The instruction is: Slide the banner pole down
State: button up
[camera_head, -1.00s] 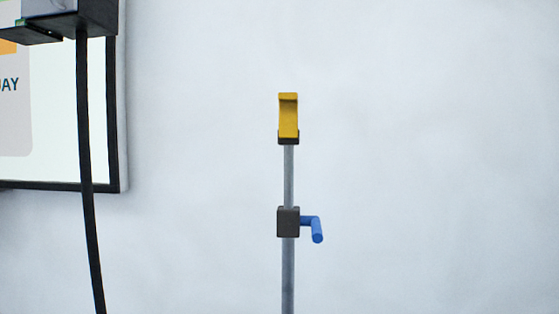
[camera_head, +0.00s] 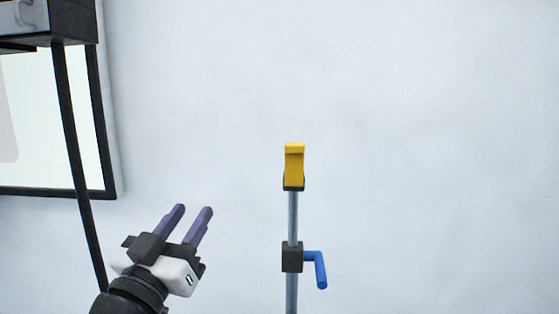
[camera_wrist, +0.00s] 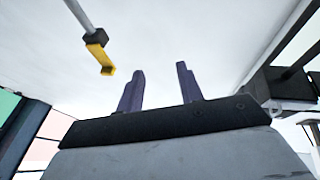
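The banner pole (camera_head: 293,215) is a thin grey upright tube in the head view. A yellow hook-shaped piece (camera_head: 294,166) tops it. A dark clamp block (camera_head: 292,257) with a blue bent handle (camera_head: 318,268) sits lower on the pole; the pole's foot is out of frame. My gripper (camera_head: 195,208) is at the lower left of the pole, apart from it, with its two purple fingers spread and nothing between them. In the wrist view the yellow piece (camera_wrist: 99,55) and the pole (camera_wrist: 78,14) are at upper left, beside the open fingers (camera_wrist: 162,75).
A framed white board (camera_head: 45,130) hangs on the wall at the left in the head view. A dark box (camera_head: 60,20) and a black upright post (camera_head: 73,150) stand in front of it. The wall around and right of the pole is clear.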

aim_at(291, 206)
jog(key=d+f+m+g+h+p, duration=0.25)
jog(key=d+m+g+h, duration=0.25)
jog(key=d+g, duration=0.3)
jog(key=shift+t, duration=0.7)
jog(key=p+x, duration=0.1)
jog(key=x, duration=0.6)
jog(key=p+x, duration=0.2)
jog(key=x, duration=0.5)
jog(key=shift+w+d+r, duration=0.15)
jog(key=shift+d+r, duration=0.05)
jog(key=shift+r, duration=0.05)
grip_shut()
